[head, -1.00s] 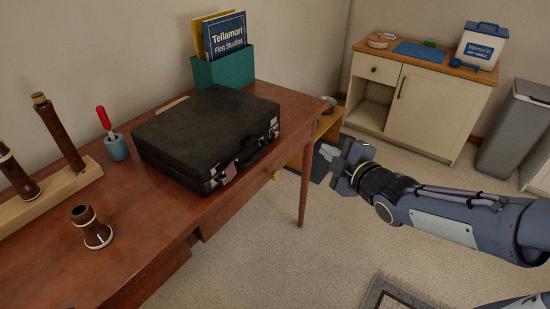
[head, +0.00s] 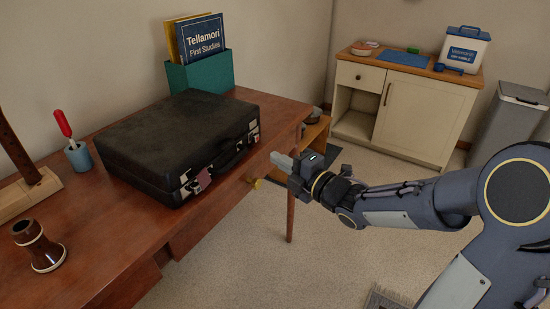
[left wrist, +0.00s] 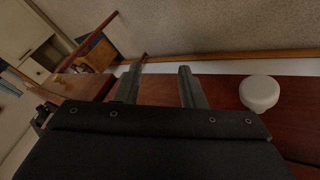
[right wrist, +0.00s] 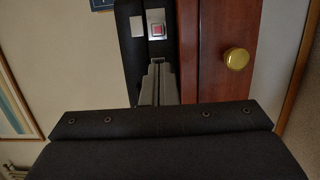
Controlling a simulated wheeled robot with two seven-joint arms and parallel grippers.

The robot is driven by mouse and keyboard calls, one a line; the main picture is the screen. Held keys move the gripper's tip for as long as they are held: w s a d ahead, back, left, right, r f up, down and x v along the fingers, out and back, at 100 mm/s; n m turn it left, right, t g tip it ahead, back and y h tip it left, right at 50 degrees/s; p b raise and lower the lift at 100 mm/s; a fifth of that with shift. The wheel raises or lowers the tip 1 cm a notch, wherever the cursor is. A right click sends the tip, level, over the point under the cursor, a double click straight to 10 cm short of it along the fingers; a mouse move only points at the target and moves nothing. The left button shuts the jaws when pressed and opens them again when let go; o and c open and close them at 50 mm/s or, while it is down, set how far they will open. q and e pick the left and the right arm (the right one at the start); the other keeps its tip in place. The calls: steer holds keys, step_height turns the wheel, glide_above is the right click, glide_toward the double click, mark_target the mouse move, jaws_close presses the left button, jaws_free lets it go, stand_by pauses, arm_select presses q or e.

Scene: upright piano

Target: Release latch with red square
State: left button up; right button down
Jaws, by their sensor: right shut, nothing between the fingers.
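A closed black briefcase (head: 180,140) lies on the brown wooden desk, its handle and two silver latches facing front. In the right wrist view a silver latch with a red square (right wrist: 157,29) shows on the dark case, straight beyond my right fingertips. My right gripper (head: 277,158) is shut and empty, in front of the case's right end and apart from it; its closed fingers also show in the right wrist view (right wrist: 158,68). My left gripper (left wrist: 160,70) is open and empty, outside the head view.
The desk (head: 110,235) has a brass knob (right wrist: 236,58) below the case. A teal book holder (head: 200,72), a blue cup with a red-handled tool (head: 78,155) and a brown wooden piece (head: 39,246) stand nearby. Open floor lies right of the desk.

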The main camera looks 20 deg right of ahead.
mark_target(257, 140)
steer(key=x, duration=0.8)
steer(key=shift+b, duration=0.35)
steer(key=shift+w+d+f+b, duration=0.15)
steer(key=shift+w+d+b, duration=0.3)
steer(key=shift+w+d, duration=0.25)
steer(key=shift+d, duration=0.15)
